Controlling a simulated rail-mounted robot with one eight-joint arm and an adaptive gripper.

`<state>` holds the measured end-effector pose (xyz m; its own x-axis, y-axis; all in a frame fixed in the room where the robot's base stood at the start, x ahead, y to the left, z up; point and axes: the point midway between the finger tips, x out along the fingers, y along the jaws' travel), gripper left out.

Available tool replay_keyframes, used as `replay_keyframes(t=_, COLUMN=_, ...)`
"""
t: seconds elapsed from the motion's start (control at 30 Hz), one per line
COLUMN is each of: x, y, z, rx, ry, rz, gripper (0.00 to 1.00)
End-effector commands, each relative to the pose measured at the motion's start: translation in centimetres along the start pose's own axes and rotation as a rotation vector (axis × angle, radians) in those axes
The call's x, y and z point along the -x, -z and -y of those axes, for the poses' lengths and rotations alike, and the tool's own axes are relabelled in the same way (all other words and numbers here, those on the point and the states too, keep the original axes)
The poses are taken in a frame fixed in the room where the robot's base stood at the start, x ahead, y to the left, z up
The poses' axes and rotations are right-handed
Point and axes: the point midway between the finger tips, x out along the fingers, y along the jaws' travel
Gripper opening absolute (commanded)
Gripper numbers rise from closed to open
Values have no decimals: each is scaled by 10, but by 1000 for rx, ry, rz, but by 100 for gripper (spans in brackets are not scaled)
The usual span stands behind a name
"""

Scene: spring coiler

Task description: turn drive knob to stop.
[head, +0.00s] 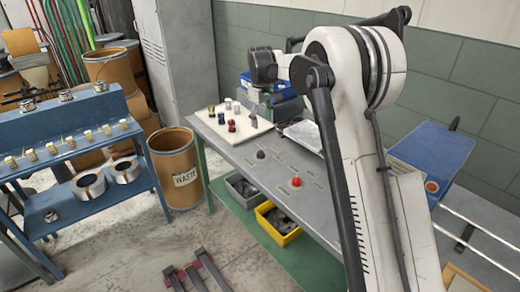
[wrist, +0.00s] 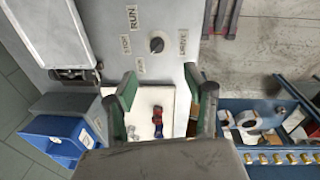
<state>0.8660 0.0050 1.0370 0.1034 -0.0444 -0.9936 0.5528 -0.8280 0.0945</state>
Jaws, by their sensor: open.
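The drive knob (wrist: 157,44) is a small round black knob on the grey bench top, beyond my fingertips in the wrist view. The words STOP (wrist: 126,44) and RUN (wrist: 132,18) stand beside it, with other small labels around it. I cannot tell clearly which label its pointer faces. In the head view the knob (head: 261,154) is a dark bump on the bench. My gripper (wrist: 160,76) is open and empty, its two green-padded fingers wide apart and clear of the knob. In the head view my arm partly hides the gripper.
A red button (head: 296,181) is on the bench near the knob. A white board (head: 240,133) with several small coloured parts lies behind it. A blue bin (wrist: 60,137) is at lower left in the wrist view. A waste drum (head: 172,150) stands left of the bench.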

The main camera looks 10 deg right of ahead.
Motion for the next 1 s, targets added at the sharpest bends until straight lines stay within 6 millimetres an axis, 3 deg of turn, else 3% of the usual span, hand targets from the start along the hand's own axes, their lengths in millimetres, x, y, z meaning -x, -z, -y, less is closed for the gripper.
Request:
replay_keyframes(t=0.1, x=-23, y=16, z=-8, rx=32, ry=14, rz=25, gripper=48)
replay_keyframes(t=0.3, x=-49, y=27, z=-14, rx=66, ry=28, rz=51, gripper=48)
replay_keyframes(t=0.57, x=-69, y=28, z=-14, rx=74, ry=31, rz=56, gripper=48)
replay_keyframes(t=1.0, x=-147, y=24, z=-12, rx=73, ry=31, rz=56, gripper=48)
